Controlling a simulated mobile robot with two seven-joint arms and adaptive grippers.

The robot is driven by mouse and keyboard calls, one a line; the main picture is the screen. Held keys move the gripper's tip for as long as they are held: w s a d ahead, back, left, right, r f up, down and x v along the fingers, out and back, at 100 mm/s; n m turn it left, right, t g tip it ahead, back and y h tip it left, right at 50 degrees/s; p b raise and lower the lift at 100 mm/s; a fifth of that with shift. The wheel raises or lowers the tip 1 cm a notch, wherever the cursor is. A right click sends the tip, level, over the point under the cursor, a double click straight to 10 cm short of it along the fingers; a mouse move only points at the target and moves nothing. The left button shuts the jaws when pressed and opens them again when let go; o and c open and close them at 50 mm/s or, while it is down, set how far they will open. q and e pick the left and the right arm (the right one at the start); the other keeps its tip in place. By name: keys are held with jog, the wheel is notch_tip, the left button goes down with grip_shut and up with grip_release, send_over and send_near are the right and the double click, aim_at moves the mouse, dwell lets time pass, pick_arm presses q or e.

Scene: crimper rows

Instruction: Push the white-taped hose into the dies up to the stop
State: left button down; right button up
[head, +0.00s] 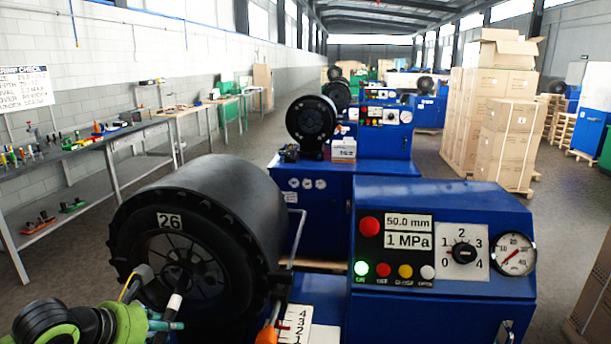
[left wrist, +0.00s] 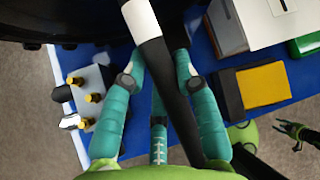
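The crimper's black round die head (head: 215,215), marked 26, faces me at the left in the head view. Its dark underside (left wrist: 60,18) crosses the top of the left wrist view. My left gripper (head: 168,322) has teal fingers and is in front of the die face. In the left wrist view its fingers (left wrist: 160,75) are closed around the black hose (left wrist: 180,110). The white tape (left wrist: 141,22) is on the hose just beyond the fingertips; it also shows in the head view (head: 174,301). The hose's front end points at the die opening; how deep it sits is unclear.
The blue control box (head: 440,270) with its dial and gauge stands right of the die head. An orange-tipped lever (head: 268,334) and a white number plate (head: 296,325) sit below. In the left wrist view, a grey block with yellow-topped pins (left wrist: 90,95) and a yellow-topped box (left wrist: 262,85) flank the fingers.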

jog(key=shift+s, duration=0.45)
pick_arm(q)
jog(key=shift+r, duration=0.25)
